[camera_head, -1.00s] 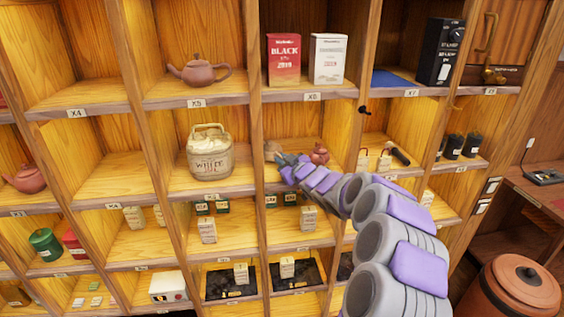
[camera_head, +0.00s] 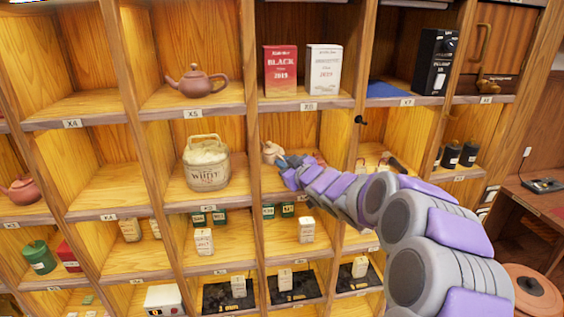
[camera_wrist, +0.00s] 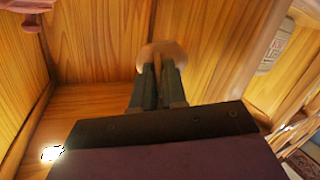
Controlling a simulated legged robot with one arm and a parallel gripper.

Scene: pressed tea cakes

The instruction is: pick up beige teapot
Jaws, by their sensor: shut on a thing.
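The beige teapot (camera_head: 271,152) is in the middle-row compartment right of the basket, at the tip of my arm. My gripper (camera_head: 287,162) is at its right side and partly covers it. In the wrist view my gripper (camera_wrist: 159,75) has its two fingers close together on the rounded beige teapot (camera_wrist: 172,50). Part of the teapot is hidden behind the fingers. I cannot tell whether its base touches the shelf.
A red box (camera_head: 281,74) and a white box (camera_head: 324,73) stand on the shelf above. Wooden dividers close in the compartment on both sides. A brown teapot (camera_head: 196,86) is up left.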

